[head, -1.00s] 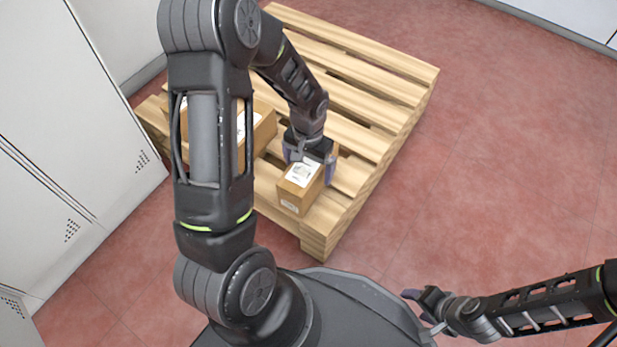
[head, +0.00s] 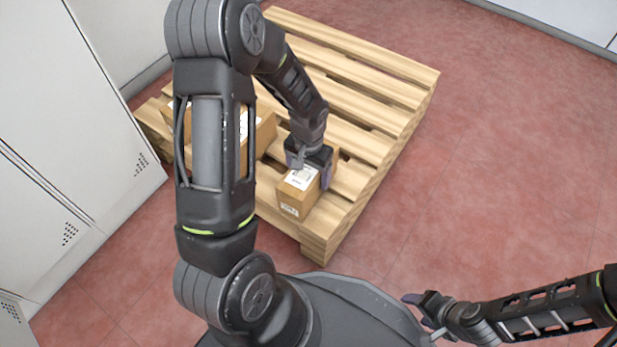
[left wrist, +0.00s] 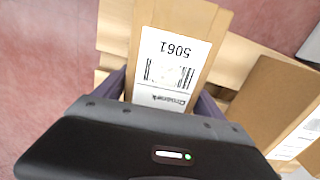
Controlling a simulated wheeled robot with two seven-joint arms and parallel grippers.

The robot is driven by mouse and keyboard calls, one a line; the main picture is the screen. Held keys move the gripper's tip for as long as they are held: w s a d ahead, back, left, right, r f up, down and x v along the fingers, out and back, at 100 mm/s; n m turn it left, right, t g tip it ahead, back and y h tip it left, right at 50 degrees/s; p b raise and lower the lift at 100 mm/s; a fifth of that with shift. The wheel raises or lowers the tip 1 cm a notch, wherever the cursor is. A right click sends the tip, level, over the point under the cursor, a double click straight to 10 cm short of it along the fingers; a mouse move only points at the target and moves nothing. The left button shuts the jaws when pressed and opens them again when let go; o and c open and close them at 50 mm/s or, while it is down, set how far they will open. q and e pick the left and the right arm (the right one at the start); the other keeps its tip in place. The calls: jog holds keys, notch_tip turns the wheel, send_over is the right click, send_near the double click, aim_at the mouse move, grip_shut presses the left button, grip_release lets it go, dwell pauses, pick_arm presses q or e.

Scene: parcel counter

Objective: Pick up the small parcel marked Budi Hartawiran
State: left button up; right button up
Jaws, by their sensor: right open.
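A small brown parcel (head: 299,192) with a white label on top sits on the near corner of the wooden pallet (head: 345,212). My left gripper (head: 308,172) is over its far end, pointing down, with one finger on each side. The left wrist view shows the parcel (left wrist: 211,20) between the fingers. I cannot tell whether they press on it. Its label (left wrist: 171,70) bears large digits, apparently 5061, and a name too small to read surely. My right gripper (head: 424,308) is open and empty at the lower right, away from the pallet.
A larger brown box (head: 265,133) stands on the pallet left of the small parcel, partly behind my left arm; it also shows in the left wrist view (left wrist: 262,95). White cabinets (head: 60,130) line the left side. The red floor (head: 500,170) at right is clear.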

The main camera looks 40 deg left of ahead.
pick_arm(q)
grip_shut()
dwell(0.7)
jog(key=shift+r, duration=0.15)
notch_tip(320, 180, up, 9)
jog(key=p, duration=0.4)
jog(key=shift+r, duration=0.4)
